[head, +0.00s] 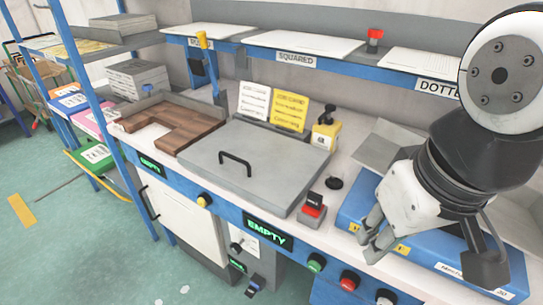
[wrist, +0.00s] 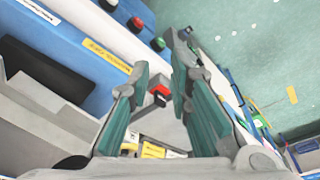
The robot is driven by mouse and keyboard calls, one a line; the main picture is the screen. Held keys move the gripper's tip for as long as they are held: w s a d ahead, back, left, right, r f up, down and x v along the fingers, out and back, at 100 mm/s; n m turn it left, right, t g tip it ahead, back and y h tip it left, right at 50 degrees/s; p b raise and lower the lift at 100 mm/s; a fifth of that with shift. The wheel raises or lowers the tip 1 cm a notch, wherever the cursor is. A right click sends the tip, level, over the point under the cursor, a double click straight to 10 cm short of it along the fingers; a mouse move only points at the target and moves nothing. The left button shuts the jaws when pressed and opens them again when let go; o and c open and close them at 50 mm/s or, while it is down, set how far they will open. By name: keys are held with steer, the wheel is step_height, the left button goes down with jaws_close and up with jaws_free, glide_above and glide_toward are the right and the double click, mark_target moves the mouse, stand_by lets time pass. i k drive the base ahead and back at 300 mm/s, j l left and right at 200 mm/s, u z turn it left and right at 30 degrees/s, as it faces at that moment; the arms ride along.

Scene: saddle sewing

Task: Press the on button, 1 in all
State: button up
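A green button (head: 316,263), a red button (head: 349,280) and a grey-white button (head: 385,297) sit in a row on the blue front rail of the bench. I cannot read which is marked on. The wrist view shows the green button (wrist: 158,44) and the red button (wrist: 135,25) beyond the fingertips. My gripper (head: 370,238) is above the blue bin at the right, behind and above the row of buttons. In the wrist view, the fingers of my gripper (wrist: 160,68) are apart with nothing held. No finger appears to touch a button.
A small box with a red and black top (head: 313,207) stands on the bench, left of the blue bin (head: 352,208). A grey hinged lid (head: 252,165) with a black handle is further left. A yellow knob (head: 204,200) and EMPTY displays (head: 267,232) line the front rail.

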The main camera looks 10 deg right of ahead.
mark_target(313, 266)
steer(key=k+j, duration=0.1)
steer(key=j, duration=0.3)
steer(key=k+j, duration=0.15)
steer(key=j, duration=0.2)
steer(key=k+j, duration=0.1)
steer(key=j, duration=0.3)
steer(key=k+j+u, duration=0.1)
steer(key=j, duration=0.3)
steer(key=k+j, duration=0.15)
steer(key=j, duration=0.25)
steer(key=k+j, duration=0.1)
steer(key=j, duration=0.25)
